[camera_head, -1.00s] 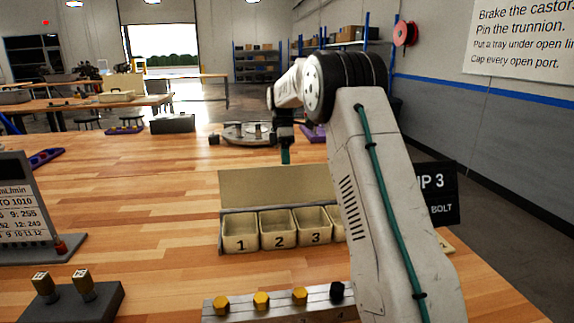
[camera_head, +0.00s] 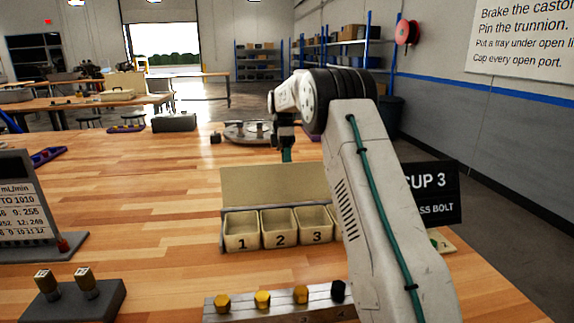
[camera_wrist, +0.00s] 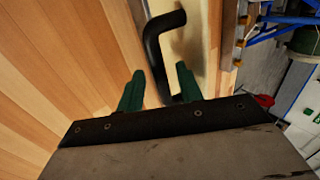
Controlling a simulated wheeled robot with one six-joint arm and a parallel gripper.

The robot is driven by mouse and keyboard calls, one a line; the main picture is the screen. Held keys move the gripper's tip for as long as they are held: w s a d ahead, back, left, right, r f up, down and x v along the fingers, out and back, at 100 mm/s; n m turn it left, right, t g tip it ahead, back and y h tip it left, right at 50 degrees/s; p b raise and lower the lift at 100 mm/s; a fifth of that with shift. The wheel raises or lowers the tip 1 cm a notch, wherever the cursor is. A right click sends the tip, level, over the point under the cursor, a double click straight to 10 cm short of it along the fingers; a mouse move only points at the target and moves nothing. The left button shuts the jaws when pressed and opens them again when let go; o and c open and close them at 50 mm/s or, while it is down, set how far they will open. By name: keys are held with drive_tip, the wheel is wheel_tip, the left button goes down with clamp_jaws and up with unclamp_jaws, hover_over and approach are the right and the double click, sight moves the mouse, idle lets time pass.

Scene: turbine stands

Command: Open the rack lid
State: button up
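The rack (camera_head: 222,236) stands on the wooden bench, with its numbered cups open to view at the front. Its beige lid panel (camera_head: 270,187) stands up behind the cups, tilted back. In the wrist view a black bent handle (camera_wrist: 153,50) sticks out beside a beige panel (camera_wrist: 206,45), which looks like the lid. My gripper (camera_wrist: 160,84) has its two green fingers apart, with the lower part of the handle between them. I cannot tell whether they touch it. In the head view my gripper (camera_head: 287,155) is just behind the lid's top edge. My arm hides the rack's right end.
A metal bar with several bolts (camera_head: 262,299) lies in front of the rack. A black sign (camera_head: 432,193) stands at right. A display panel (camera_head: 30,205) and a block with two pegs (camera_head: 75,298) are at left. A round fixture (camera_head: 248,133) is behind. The bench at left centre is clear.

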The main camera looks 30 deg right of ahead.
wheel_tip(320, 180, up, 4)
drive_tip(key=shift+f, duration=0.15)
drive_tip(key=s+a+r, duration=0.1)
drive_tip(key=s+a, duration=0.3)
drive_tip(key=s, duration=1.1)
drive_tip(key=shift+s+a, duration=0.15)
drive_tip(key=shift+s, duration=0.05)
drive_tip(key=shift+r, duration=0.1)
